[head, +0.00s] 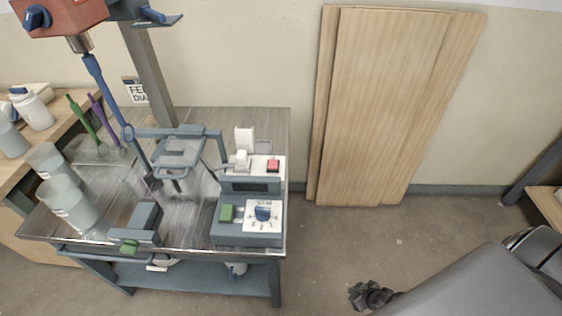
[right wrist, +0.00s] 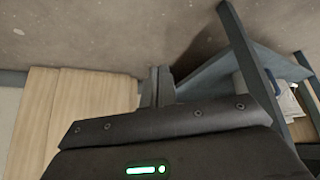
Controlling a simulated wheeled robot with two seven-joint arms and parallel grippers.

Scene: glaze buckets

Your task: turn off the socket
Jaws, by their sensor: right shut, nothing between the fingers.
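In the head view a white socket strip (head: 266,165) sits at the back right of the metal cart, behind a grey control box. It has a red switch (head: 273,165) at its right and a white plug (head: 242,160) in its left part. Whether the switch is on or off cannot be told. My right gripper (head: 370,296) is low at the bottom right, over the floor, right of the cart and well apart from the socket. It is shut and empty; its fingers also show in the right wrist view (right wrist: 158,88). My left gripper is not in view.
The metal cart (head: 200,118) carries a mixer stand, a control box (head: 232,232) with a blue knob and green button, and clear containers (head: 68,200) at left. Wooden boards (head: 385,105) lean on the wall. The floor (head: 340,235) between cart and right arm is clear.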

